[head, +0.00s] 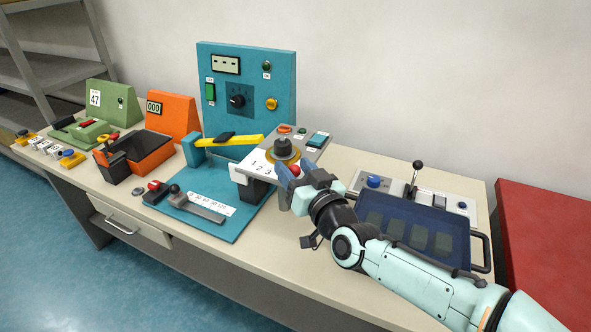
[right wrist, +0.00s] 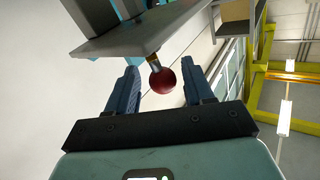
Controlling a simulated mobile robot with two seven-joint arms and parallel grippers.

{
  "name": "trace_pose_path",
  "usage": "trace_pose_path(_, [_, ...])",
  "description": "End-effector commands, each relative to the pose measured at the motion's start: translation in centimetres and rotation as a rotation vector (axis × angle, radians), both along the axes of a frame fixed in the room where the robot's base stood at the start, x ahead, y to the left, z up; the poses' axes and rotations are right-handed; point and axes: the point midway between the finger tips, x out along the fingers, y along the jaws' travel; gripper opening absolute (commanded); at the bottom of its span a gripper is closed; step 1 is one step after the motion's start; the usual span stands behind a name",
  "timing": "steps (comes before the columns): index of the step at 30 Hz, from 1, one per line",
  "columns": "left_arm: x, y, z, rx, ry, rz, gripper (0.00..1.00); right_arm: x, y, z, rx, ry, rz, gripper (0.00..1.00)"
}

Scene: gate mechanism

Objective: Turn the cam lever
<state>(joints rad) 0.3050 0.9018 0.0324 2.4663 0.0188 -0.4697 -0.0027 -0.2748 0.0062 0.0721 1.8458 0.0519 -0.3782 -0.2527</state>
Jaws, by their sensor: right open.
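The lever with a red ball knob (head: 295,170) sticks out from the front right of a grey plate (head: 314,145) marked 1 2 3, which also carries a dark round hub on an orange ring (head: 283,152). I take this to be the cam lever. My right gripper (head: 286,184) is at the knob with its fingers apart. In the right wrist view, the red knob (right wrist: 163,80) and its short metal stem sit between the two open blue fingers, with gaps on both sides. My left gripper is not in view.
A teal panel (head: 270,65) stands behind, with a yellow bar (head: 235,141) in front of it. A slide with a scale (head: 205,205) lies to the left. A dark blue tray (head: 420,222) and a black-knobbed lever (head: 416,166) are at the right, near my forearm.

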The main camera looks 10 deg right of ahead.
Motion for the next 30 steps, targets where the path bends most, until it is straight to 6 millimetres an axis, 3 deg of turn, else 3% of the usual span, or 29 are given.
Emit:
trace_pose_path(8, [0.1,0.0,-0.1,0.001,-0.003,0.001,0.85,-1.4,-0.4,0.1,0.001,-0.003,0.000,0.52])
trace_pose_path(21, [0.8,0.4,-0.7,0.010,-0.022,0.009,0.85,-10.3,-2.9,0.1,0.000,-0.003,-0.001,0.52])
trace_pose_path(30, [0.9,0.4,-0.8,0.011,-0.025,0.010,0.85,-12.8,-3.6,0.0,0.000,0.000,0.000,0.52])
